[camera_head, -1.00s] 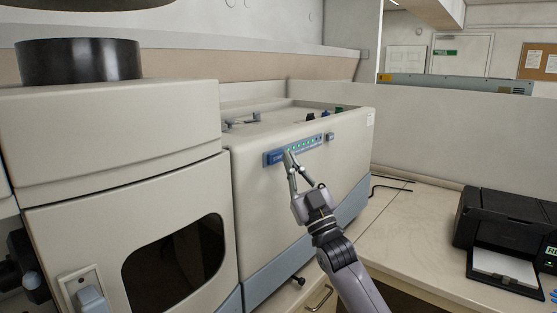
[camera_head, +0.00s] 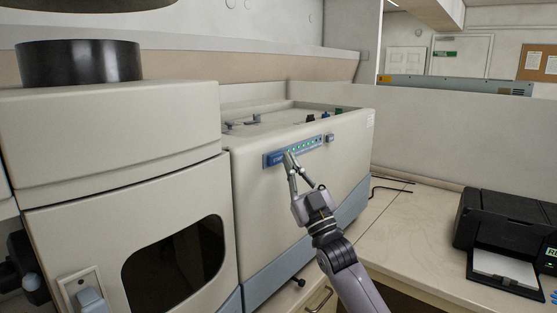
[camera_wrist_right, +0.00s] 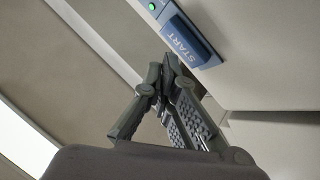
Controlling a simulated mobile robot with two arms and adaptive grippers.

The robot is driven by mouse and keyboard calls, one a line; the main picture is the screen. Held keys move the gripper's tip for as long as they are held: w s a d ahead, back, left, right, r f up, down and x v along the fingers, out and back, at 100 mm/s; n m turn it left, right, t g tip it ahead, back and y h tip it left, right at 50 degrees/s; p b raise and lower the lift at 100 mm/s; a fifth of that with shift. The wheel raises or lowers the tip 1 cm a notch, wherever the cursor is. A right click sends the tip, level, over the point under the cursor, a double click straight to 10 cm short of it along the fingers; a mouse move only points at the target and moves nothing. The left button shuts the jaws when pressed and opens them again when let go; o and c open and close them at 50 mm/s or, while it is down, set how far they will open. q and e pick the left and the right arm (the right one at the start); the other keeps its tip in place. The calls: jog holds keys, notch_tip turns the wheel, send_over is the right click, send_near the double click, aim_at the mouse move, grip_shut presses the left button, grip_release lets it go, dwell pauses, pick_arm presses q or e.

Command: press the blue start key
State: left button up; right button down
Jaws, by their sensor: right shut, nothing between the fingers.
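The blue start key (camera_head: 276,159) is at the left end of a strip of green lights (camera_head: 306,146) on the front of the spectrometer (camera_head: 300,185). In the right wrist view the key (camera_wrist_right: 186,42) shows the word START. My right gripper (camera_head: 288,154) is shut and empty, its fingertips at the strip by the key's right end. In the right wrist view the fingertips (camera_wrist_right: 170,62) overlap the key's lower left edge. I cannot tell whether they touch it. My left gripper is not in view.
A taller cabinet with a dark window (camera_head: 175,265) stands at left. A black printer (camera_head: 505,235) sits on the counter at right. The counter (camera_head: 410,225) between spectrometer and printer is mostly clear, apart from a black cable (camera_head: 390,188).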

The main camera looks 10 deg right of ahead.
jog(key=shift+w+a, duration=0.1)
jog(key=shift+w+a, duration=0.2)
jog(key=shift+w, duration=0.05)
dwell(0.3)
jog(key=shift+w+a+b, duration=0.25)
jog(key=shift+w+b, duration=0.05)
jog(key=shift+b, duration=0.05)
dwell(0.8)
jog(key=shift+s+d, duration=0.55)
jog(key=shift+s, duration=0.1)
jog(key=shift+p, duration=0.3)
jog(key=shift+s+d+p, duration=0.3)
jog(key=shift+s+d, duration=0.45)
jog(key=shift+s, duration=0.25)
jog(key=shift+s+d+p, duration=0.25)
jog(key=shift+s+d, duration=0.5)
jog(key=shift+s, duration=0.25)
